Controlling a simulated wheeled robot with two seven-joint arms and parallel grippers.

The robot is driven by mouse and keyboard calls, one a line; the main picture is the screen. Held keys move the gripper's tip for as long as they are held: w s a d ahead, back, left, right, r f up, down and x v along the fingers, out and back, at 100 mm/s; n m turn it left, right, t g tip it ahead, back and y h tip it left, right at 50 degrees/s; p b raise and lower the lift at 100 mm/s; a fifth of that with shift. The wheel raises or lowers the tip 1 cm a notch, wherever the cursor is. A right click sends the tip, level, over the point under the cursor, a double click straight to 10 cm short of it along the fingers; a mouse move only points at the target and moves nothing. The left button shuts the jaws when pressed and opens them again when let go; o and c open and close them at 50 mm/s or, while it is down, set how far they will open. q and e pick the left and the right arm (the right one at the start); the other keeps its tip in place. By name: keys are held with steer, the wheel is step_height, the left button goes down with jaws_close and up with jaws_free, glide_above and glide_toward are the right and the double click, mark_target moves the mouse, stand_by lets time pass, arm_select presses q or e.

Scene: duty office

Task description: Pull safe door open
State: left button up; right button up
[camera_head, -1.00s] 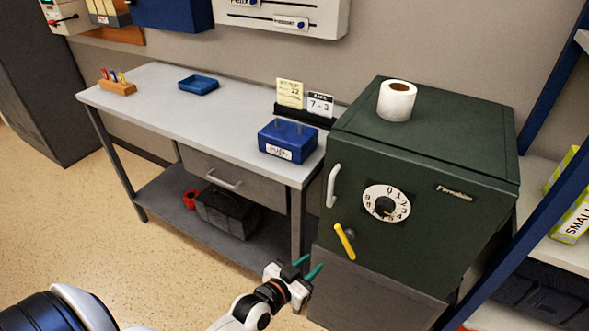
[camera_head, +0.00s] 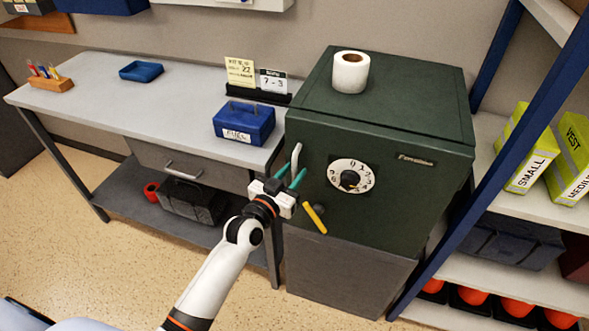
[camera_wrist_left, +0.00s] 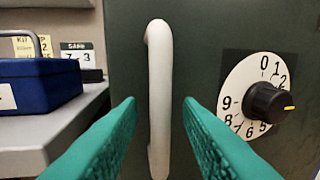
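The dark green safe (camera_head: 400,190) stands on a grey base, with its door shut. The white pull handle (camera_head: 295,160) is upright on the left side of the door. The white dial with a black knob (camera_head: 350,178) is right of it, and the yellow lever (camera_head: 314,218) hangs tilted below. My left gripper (camera_head: 290,172) is open in front of the handle. In the left wrist view the handle (camera_wrist_left: 159,95) stands between the two teal fingers (camera_wrist_left: 159,115), with gaps on both sides. My right gripper is not in view.
A grey desk (camera_head: 190,110) with a blue box (camera_head: 243,122) stands close left of the safe. A paper roll (camera_head: 350,72) sits on top of the safe. A blue-framed shelf (camera_head: 490,160) is close on the right. The floor in front is clear.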

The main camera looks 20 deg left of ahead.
arm_select(q)
steer(key=shift+w+d, duration=0.2)
steer(key=shift+w, duration=0.45)
jaws_close()
